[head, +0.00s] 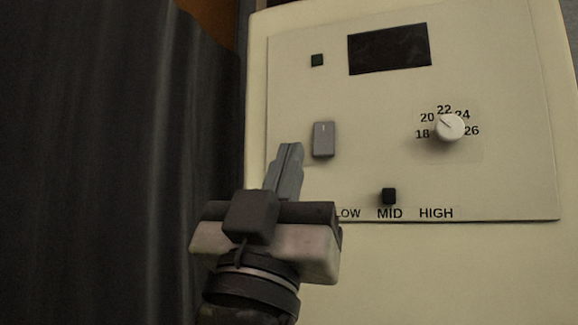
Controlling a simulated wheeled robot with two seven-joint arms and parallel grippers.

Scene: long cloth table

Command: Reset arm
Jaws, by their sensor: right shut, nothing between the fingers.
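My right gripper (289,158) is in the lower middle of the head view, pointing up. Its fingers are together and nothing shows between them. The fingertips are just left of and a little below a grey rocker switch (324,139) on a cream control panel (500,60). I cannot tell whether they touch the panel. My left gripper is not in view.
The panel has a dark display (389,49), a small black button (317,60), a white dial (449,127) pointing between 20 and 22, and a black slider (389,196) above MID. My gripper partly covers the LOW label. A dark curtain (110,160) fills the left side.

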